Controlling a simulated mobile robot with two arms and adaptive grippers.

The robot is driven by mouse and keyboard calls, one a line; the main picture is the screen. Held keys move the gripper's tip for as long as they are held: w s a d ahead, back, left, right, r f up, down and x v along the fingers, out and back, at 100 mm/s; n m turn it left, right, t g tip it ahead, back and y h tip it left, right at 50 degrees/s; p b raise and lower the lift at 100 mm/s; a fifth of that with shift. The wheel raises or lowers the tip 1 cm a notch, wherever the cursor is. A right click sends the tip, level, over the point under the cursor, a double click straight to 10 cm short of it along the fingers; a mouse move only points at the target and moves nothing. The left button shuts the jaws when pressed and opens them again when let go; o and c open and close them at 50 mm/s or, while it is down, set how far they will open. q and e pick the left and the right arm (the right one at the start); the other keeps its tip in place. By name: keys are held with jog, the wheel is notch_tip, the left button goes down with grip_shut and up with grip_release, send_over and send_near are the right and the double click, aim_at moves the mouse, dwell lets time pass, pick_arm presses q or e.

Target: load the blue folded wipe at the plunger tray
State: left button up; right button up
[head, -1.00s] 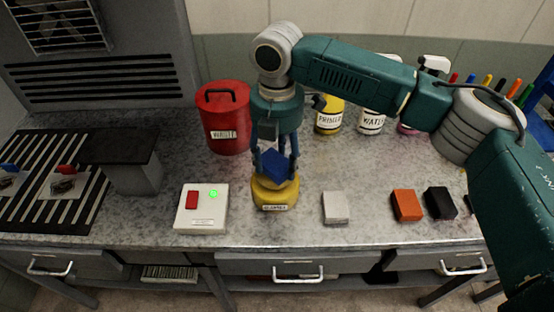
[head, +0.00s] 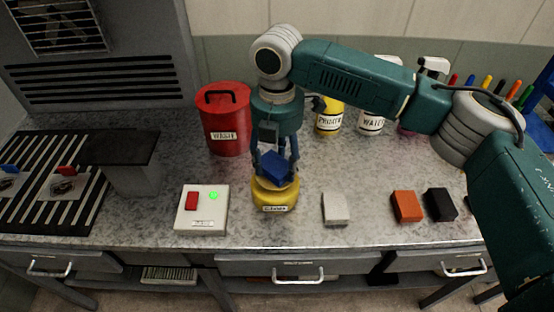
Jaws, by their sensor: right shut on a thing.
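My right gripper (head: 275,162) comes down from above and is shut on the blue folded wipe (head: 274,168). The wipe is a tilted blue square between the fingers, directly over the yellow plunger tray (head: 274,196). The tray is a round yellow can with a label and a pale dished top, partly hidden by the wipe. I cannot tell whether the wipe touches the dish. My left gripper is not in view.
A red waste bin (head: 223,125) stands behind left, a white button box (head: 201,209) with a green light at left. Grey (head: 335,208), orange (head: 407,205) and black (head: 440,204) blocks lie to the right. Bottles (head: 329,118) stand behind. The counter between is clear.

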aim_at(277, 165)
jog(key=shift+f, duration=0.65)
dwell(0.4)
dwell(0.5)
notch_tip(277, 165, up, 7)
jog(key=p, duration=0.8)
jog(key=shift+r, duration=0.1)
jog(key=shift+c, duration=0.2)
dwell(0.4)
